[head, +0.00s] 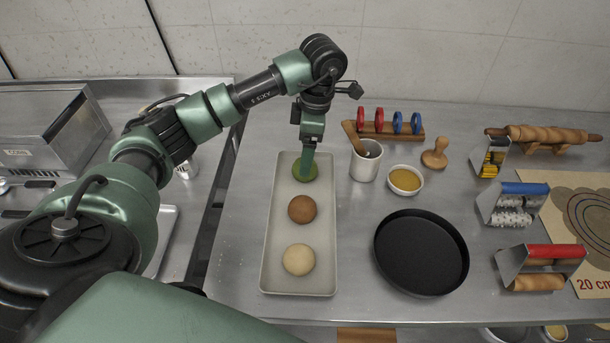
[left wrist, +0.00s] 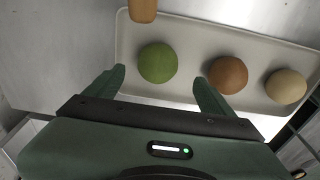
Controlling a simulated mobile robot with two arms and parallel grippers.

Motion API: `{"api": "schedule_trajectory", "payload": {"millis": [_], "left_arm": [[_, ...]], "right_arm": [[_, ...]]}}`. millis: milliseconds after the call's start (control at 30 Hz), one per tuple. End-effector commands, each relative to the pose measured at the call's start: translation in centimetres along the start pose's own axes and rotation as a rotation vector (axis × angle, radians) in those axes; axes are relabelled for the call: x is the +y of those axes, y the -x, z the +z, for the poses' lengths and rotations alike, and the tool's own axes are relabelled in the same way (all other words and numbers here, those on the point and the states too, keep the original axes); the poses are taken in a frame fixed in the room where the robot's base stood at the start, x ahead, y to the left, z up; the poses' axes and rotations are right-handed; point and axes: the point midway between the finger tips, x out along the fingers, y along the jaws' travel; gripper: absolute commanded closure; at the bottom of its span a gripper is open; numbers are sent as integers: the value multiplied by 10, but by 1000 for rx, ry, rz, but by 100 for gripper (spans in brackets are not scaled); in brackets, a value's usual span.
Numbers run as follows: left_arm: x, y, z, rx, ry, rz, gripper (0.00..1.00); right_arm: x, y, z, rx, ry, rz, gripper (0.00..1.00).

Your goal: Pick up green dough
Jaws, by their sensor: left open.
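The green dough (head: 305,171) is a ball at the far end of a pale tray (head: 300,219), partly hidden by my left gripper in the head view. In the left wrist view the green dough (left wrist: 157,62) shows whole, a little beyond the open fingers and between their lines. My left gripper (head: 307,166) points down over it from above; in the left wrist view its two fingers (left wrist: 162,86) are spread and empty. A brown dough ball (head: 302,209) and a cream dough ball (head: 298,259) lie in the same tray, nearer me. My right gripper is not in view.
Right of the tray stand a white cup (head: 366,161) with a wooden tool, a yellow-filled bowl (head: 405,180) and a black round pan (head: 421,252). A rack with red and blue rings (head: 388,128) stands behind. An oven-like metal box (head: 55,135) is at left.

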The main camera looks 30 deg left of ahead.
Motion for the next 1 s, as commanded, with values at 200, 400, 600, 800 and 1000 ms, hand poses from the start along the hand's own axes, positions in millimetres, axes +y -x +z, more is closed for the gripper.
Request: {"api": "schedule_trajectory", "payload": {"millis": [200, 400, 600, 800, 1000], "left_arm": [[2, -24, 1, 2, 0, -6, 16], [4, -52, 2, 1, 0, -2, 16], [4, -58, 2, 0, 1, 2, 16], [4, -57, 3, 0, 1, 1, 47], [4, -57, 3, 0, 1, 2, 65]], "right_arm": [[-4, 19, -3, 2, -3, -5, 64], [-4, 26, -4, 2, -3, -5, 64], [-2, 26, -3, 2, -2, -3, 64], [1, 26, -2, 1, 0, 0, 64], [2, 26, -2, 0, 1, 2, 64]]}}
